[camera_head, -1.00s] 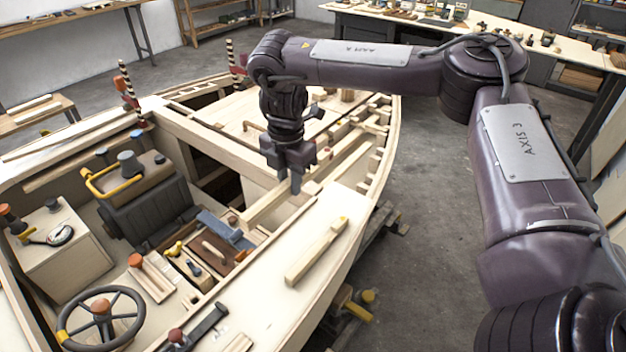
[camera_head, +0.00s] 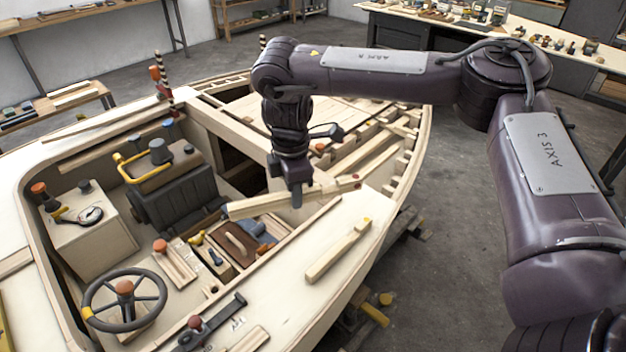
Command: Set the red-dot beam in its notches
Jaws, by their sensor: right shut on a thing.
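My right gripper (camera_head: 296,203) is shut on a pale wooden beam, the red-dot beam (camera_head: 328,190), near its middle. The beam's right end bears a small red dot. The beam slants slightly, its left end over the open cockpit and its right end near the inner edge of the side deck. I cannot tell whether it touches the hull. Notches (camera_head: 403,163) between small blocks line the inside of the hull's right edge. My left gripper is not in view.
A yellow-dot beam (camera_head: 338,252) lies on the side deck (camera_head: 300,293). A striped post (camera_head: 164,88) rises at the left.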

